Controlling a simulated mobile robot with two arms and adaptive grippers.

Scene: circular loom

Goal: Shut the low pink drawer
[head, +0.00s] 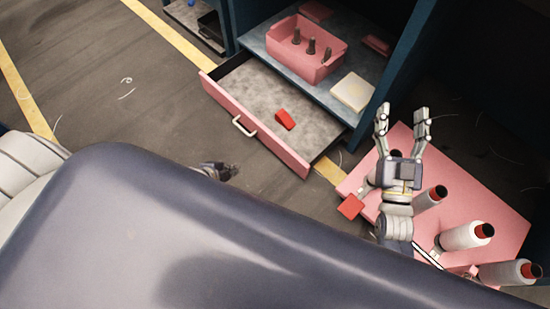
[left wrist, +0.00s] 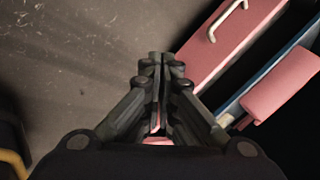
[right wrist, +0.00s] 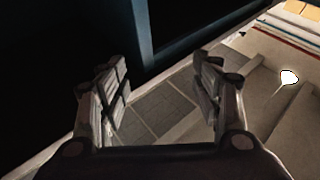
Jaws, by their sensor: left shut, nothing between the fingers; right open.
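The low pink drawer (head: 272,142) stands pulled out from the dark blue cabinet, with a grey inside and a white handle (head: 243,126) on its front. A small red object (head: 285,120) lies in it. My left gripper (head: 230,171) is low in front of the drawer, apart from the handle, and partly hidden by my body. In the left wrist view its fingers (left wrist: 162,62) are shut and empty, with the drawer front (left wrist: 232,40) and handle (left wrist: 226,19) to the upper right. My right gripper (head: 402,112) is open and empty, above the pink table.
Above the drawer, a shelf (head: 322,92) holds a pink bin (head: 306,62) with several dark tools and a cream block (head: 353,92). At right, a pink table (head: 500,220) carries several white spools (head: 464,236) with red tops. The floor left of the drawer is clear.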

